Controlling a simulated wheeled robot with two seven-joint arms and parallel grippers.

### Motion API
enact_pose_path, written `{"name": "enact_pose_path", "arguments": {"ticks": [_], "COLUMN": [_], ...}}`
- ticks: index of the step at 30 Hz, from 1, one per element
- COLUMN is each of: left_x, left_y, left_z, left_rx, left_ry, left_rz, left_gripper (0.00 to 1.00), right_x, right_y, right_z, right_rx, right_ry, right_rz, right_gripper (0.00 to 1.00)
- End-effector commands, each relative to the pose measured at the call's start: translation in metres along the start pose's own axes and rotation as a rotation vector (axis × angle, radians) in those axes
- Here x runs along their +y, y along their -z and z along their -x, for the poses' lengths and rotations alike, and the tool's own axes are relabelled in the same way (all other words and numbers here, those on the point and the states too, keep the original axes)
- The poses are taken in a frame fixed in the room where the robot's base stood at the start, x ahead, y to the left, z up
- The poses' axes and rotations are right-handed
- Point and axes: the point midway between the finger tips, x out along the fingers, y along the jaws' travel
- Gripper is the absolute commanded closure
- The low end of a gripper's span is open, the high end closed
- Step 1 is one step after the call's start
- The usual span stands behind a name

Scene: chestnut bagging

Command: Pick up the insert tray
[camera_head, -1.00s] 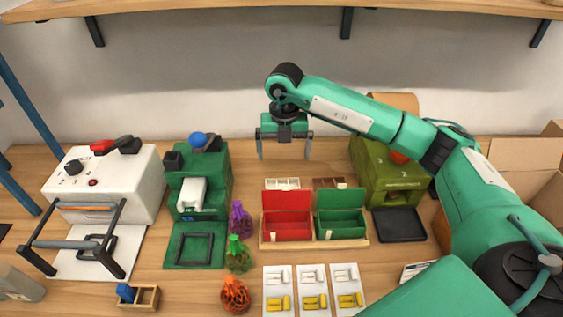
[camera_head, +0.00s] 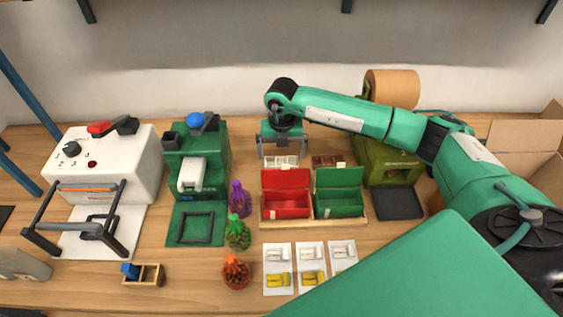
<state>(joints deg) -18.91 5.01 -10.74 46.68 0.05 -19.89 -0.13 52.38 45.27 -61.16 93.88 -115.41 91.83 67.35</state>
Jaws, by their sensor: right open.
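Two small insert trays lie behind the open boxes: a white one (camera_head: 282,161) and a brown one (camera_head: 322,162) to its right. I cannot tell which is the task's tray. My right gripper (camera_head: 282,156) is open, with its fingers pointing down around or just behind the white insert tray. Whether the fingers touch it is too small to tell. My left gripper is out of view.
A red box (camera_head: 286,205) and a green box (camera_head: 339,203) stand open in front of the trays. A green machine (camera_head: 205,150) is on the left, an olive machine (camera_head: 390,165) on the right. Net bags (camera_head: 239,235) and white cards (camera_head: 278,285) lie nearer.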

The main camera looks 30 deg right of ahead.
Motion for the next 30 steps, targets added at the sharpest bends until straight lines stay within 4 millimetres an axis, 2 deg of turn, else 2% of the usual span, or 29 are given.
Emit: {"name": "enact_pose_path", "arguments": {"ticks": [1, 6, 14, 19, 30], "left_x": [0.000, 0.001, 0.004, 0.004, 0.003], "left_y": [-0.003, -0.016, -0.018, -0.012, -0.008], "left_z": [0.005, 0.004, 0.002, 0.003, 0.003], "left_rx": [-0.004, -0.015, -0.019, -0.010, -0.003], "left_ry": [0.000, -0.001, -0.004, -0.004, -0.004], "left_rz": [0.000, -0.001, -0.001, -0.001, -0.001], "left_gripper": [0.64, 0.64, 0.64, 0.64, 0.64], "right_x": [0.001, 0.001, 0.001, 0.001, 0.001], "right_y": [0.002, 0.002, 0.001, 0.001, 0.001], "right_z": [-0.006, -0.027, -0.031, -0.031, -0.030], "right_rx": [0.003, 0.001, 0.000, 0.000, 0.000], "right_ry": [0.001, 0.000, -0.002, -0.002, -0.002], "right_rz": [-0.001, 0.000, 0.001, 0.000, 0.000], "right_gripper": [0.00, 0.00, 0.00, 0.29, 0.31]}}
